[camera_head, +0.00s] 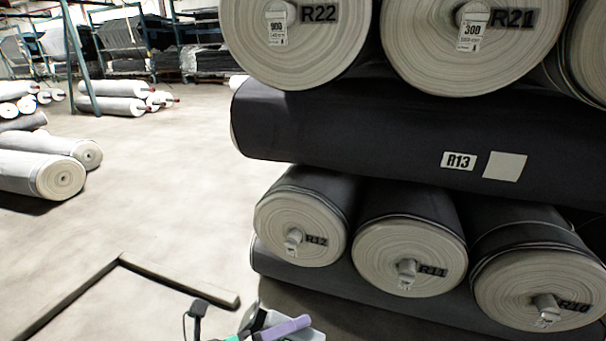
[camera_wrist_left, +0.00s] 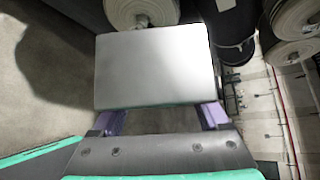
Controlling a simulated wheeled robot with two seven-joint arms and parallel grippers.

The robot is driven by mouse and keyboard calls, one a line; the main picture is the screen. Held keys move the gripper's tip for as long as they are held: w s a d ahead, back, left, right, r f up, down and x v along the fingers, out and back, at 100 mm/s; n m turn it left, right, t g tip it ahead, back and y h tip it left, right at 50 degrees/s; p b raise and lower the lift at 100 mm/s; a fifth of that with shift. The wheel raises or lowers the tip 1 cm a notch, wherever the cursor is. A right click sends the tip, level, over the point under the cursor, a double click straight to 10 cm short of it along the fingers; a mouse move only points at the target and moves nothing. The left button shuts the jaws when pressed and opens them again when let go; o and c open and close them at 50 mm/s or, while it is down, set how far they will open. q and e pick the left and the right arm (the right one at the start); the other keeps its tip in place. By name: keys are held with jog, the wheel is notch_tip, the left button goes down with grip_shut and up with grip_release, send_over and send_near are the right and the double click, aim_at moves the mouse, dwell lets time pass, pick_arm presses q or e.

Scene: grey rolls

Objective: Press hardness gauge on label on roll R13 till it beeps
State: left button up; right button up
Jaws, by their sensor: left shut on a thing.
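Roll R13 (camera_head: 350,130) is a dark roll lying sideways across the stack in the head view. It bears an R13 tag (camera_head: 459,161) and, just right of it, a plain pale label (camera_head: 505,166). My left gripper (camera_head: 272,326) is at the bottom edge of the head view, low and left of the label and apart from the roll. In the left wrist view, its purple fingers (camera_wrist_left: 158,116) are shut on a flat grey box, which I take as the hardness gauge (camera_wrist_left: 155,68). The gauge's far face is hidden. My right gripper is out of view.
Rolls R22 (camera_head: 297,40) and R21 (camera_head: 472,42) lie above R13. Rolls R12 (camera_head: 300,228), R11 (camera_head: 410,255) and R10 (camera_head: 540,288) lie below, with core ends sticking out. A dark floor bar (camera_head: 180,282) lies left. Open floor (camera_head: 170,190) lies left of the stack.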

pick_arm(q)
jog(key=s+a+f+n+t+y, duration=0.1)
jog(key=a+f+n+t+y, duration=0.4)
jog(key=a+f+n+y, duration=0.5)
jog(key=a+y, duration=0.1)
jog(key=a, duration=0.3)
jog(key=shift+s+f+n, duration=0.15)
jog(key=shift+f+n, duration=0.15)
jog(key=shift+f, duration=0.1)
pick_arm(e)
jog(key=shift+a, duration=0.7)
pick_arm(q)
jog(key=shift+a, duration=0.1)
